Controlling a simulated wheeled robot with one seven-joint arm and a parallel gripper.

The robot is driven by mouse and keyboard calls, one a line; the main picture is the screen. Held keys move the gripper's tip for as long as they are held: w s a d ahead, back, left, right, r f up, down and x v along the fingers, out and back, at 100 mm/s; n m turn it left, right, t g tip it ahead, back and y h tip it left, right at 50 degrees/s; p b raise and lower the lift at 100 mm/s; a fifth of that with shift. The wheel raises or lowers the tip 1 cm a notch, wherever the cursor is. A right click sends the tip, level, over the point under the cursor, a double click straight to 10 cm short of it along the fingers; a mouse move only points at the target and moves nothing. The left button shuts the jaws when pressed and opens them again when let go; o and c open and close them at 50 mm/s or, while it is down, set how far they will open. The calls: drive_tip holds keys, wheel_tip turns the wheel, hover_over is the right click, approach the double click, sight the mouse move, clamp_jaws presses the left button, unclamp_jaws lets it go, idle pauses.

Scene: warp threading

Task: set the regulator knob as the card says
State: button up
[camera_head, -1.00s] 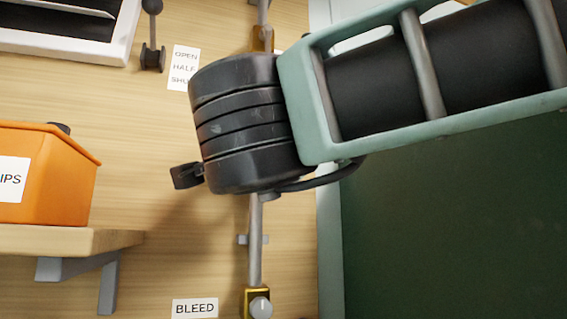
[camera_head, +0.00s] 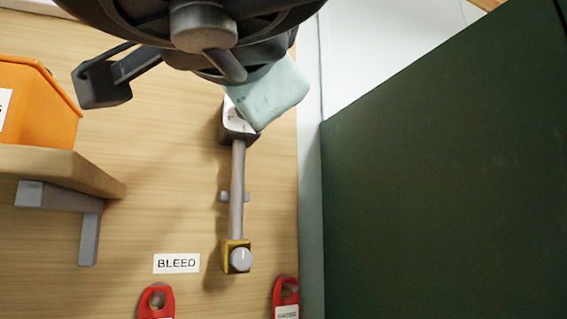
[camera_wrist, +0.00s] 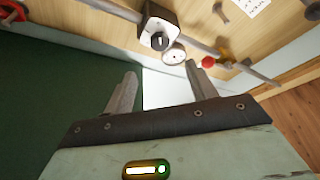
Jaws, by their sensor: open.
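The regulator (camera_wrist: 161,24) shows in the wrist view as a pale box with a dark knob (camera_wrist: 158,41) bearing a light mark, on a pipe just beyond my fingertips. A round white gauge (camera_wrist: 174,56) sits beside it. In the head view a regulator-like pale box (camera_head: 238,124) is partly covered by my wrist. My gripper (camera_wrist: 160,74) is open, its fingers apart and nothing visibly held; the knob lies ahead of the gap, apart from both fingers. A white card (camera_wrist: 245,6) is cut off at the top of the wrist view, its text too small to read.
Below the regulator in the head view, the pipe (camera_head: 237,190) runs to a brass BLEED valve (camera_head: 240,258). Red tags (camera_head: 156,302) hang lower down. An orange bin (camera_head: 35,105) stands on a wooden shelf (camera_head: 70,175) at left. A dark green panel (camera_head: 450,190) fills the right.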

drive_tip(key=b+v, duration=0.1)
drive_tip(key=v, duration=0.4)
drive_tip(key=shift+s+f, duration=0.1)
drive_tip(key=shift+s, duration=0.15)
drive_tip(key=shift+s, duration=0.1)
